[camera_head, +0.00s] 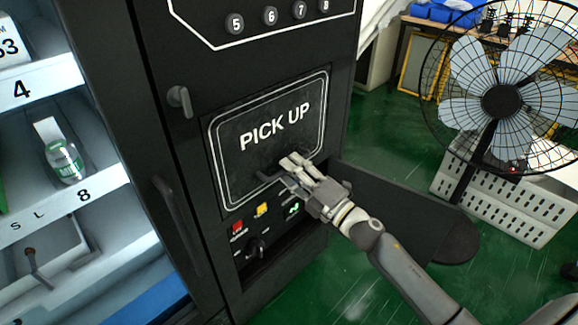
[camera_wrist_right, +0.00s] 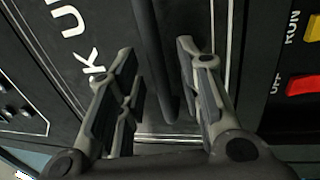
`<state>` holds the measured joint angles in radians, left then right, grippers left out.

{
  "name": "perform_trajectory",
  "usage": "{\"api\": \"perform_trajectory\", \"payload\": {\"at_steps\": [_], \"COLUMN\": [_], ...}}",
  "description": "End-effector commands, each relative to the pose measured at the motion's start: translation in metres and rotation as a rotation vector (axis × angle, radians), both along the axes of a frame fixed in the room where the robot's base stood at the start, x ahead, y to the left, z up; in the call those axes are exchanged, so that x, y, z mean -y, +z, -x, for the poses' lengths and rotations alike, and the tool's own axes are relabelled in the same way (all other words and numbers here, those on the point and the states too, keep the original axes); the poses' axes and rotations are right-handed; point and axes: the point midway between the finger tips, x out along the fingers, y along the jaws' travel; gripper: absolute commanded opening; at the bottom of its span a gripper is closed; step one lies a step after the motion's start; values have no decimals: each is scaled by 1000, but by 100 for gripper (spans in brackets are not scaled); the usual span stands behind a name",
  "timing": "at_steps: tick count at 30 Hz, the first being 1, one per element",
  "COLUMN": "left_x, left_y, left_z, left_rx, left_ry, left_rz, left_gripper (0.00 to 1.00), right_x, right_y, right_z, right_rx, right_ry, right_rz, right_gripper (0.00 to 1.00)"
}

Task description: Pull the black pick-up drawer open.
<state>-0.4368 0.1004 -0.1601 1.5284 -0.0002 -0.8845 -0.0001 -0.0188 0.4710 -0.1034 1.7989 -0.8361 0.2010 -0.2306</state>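The black pick-up drawer (camera_head: 232,171) is a framed panel lettered "PICK UP" on the front of the dark machine. It looks shut, flush with the front. Its dark bar handle (camera_head: 266,178) shows at the lower part of the panel, partly hidden by my right gripper (camera_head: 289,172). In the right wrist view the handle (camera_wrist_right: 155,60) runs between the two fingers of my right gripper (camera_wrist_right: 155,62). The fingers are open, one on each side of the bar, with a gap visible to it. My left gripper is not in view.
Red and yellow buttons (camera_head: 262,210) and a dark knob (camera_head: 256,248) sit just below the panel. A dark flat part (camera_head: 415,208) juts out to the right of the machine. A fan (camera_head: 502,102) and white crate (camera_head: 515,205) stand at right on the green floor.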

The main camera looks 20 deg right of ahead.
Motion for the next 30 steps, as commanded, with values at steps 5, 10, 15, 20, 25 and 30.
{"api": "perform_trajectory", "payload": {"at_steps": [5, 10, 15, 20, 25, 30], "left_x": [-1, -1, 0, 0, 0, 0], "left_y": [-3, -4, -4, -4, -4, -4], "left_z": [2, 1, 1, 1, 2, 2], "left_rx": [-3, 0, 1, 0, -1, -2], "left_ry": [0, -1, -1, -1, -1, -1], "left_rz": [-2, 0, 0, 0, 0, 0], "left_gripper": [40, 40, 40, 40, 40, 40], "right_x": [-5, -6, -6, -6, -6, -6], "right_y": [2, 2, 2, 2, 2, 2], "right_z": [-11, -14, -13, -13, -13, -13], "right_rx": [0, -1, -1, -1, -1, -1], "right_ry": [-1, -1, -1, -1, -1, -1], "right_rz": [0, -1, -1, -1, -1, -1], "right_gripper": [34, 34, 31, 10, 0, 0]}}
